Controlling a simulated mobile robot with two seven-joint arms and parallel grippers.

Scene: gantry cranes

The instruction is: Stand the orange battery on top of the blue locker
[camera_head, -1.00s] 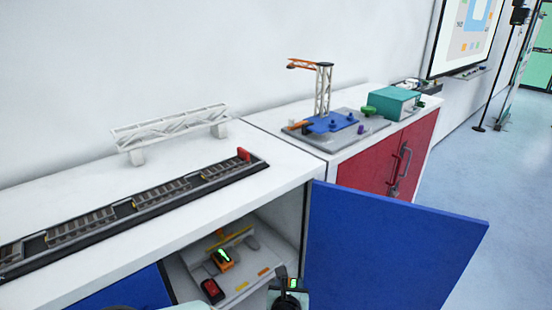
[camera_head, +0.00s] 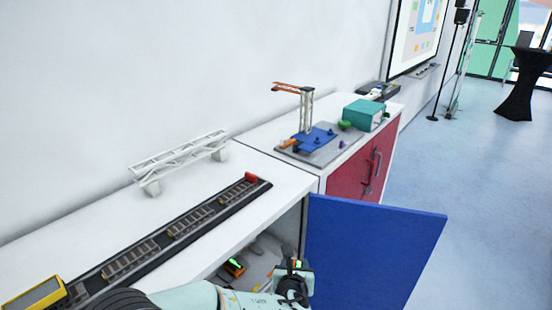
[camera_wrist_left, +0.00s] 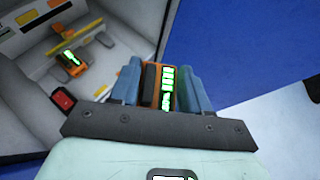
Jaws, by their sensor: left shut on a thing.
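My left gripper (camera_wrist_left: 161,88) is shut on an orange battery (camera_wrist_left: 168,90) with a row of green lights. The battery sits between the blue-grey fingers. In the head view the left gripper (camera_head: 294,272) is in front of the open locker, beside its open door, below the top's level; only a small lit part of the held battery shows there. The blue locker (camera_head: 285,197) has a white top and its blue door (camera_head: 365,245) swung open. A second orange unit with green lights (camera_wrist_left: 70,57) rests inside the locker. My right gripper is out of view.
A black rail track (camera_head: 150,245), a white truss bridge (camera_head: 180,160) and a yellow-framed device (camera_head: 36,296) stand on the locker top. Bare strips lie around the track. A red-doored cabinet (camera_head: 355,165) carries a crane model (camera_head: 306,112) and a teal box (camera_head: 364,115).

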